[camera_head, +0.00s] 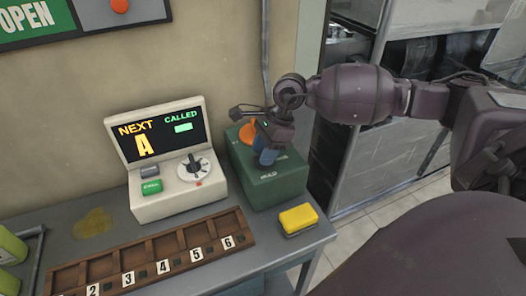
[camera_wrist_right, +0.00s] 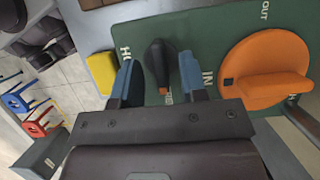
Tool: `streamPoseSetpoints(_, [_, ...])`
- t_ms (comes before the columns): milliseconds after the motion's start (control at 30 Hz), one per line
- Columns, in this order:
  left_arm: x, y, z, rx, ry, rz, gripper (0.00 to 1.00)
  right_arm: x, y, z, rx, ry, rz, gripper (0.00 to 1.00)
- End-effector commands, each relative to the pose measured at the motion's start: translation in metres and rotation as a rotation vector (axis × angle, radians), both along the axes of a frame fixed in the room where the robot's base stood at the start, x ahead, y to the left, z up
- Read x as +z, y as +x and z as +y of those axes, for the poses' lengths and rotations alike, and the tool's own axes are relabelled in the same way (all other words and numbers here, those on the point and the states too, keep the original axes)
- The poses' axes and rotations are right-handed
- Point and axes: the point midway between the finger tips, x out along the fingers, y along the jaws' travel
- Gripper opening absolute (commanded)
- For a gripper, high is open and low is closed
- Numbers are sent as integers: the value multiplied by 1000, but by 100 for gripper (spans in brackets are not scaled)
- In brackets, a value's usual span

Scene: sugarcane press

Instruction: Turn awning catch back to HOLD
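The awning catch (camera_wrist_right: 158,58) is a black lever with an orange tip on the top of a green box (camera_head: 283,184). In the right wrist view it stands between the two blue fingertips of my right gripper (camera_wrist_right: 157,78), which is open, with a visible gap on each side. The catch's orange tip points toward the gripper's body, at lettering that is mostly hidden. The start of the HOLD label shows by the left finger. In the head view my right gripper (camera_head: 266,154) is over the box and hides the catch. My left gripper is not in view.
An orange knob (camera_wrist_right: 262,78) with IN and OUT labels sits on the same box, close to the right finger. A cream display console (camera_head: 168,200), a yellow block (camera_head: 298,218) and a numbered wooden tray (camera_head: 150,253) are on the grey counter (camera_head: 226,268).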

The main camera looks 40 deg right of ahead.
Motion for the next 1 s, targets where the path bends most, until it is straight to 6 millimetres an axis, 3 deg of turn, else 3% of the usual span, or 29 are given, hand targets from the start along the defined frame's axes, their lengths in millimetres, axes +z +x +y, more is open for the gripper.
streamPoseSetpoints(333, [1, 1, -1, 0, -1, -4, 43, -3, 0, 1, 0, 1, -1, 39])
streamPoseSetpoints(600, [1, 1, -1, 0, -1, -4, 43, -3, 0, 1, 0, 0, -1, 0])
streamPoseSetpoints(1000, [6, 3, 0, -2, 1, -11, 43, -2, 0, 1, -51, 1, -2, 0])
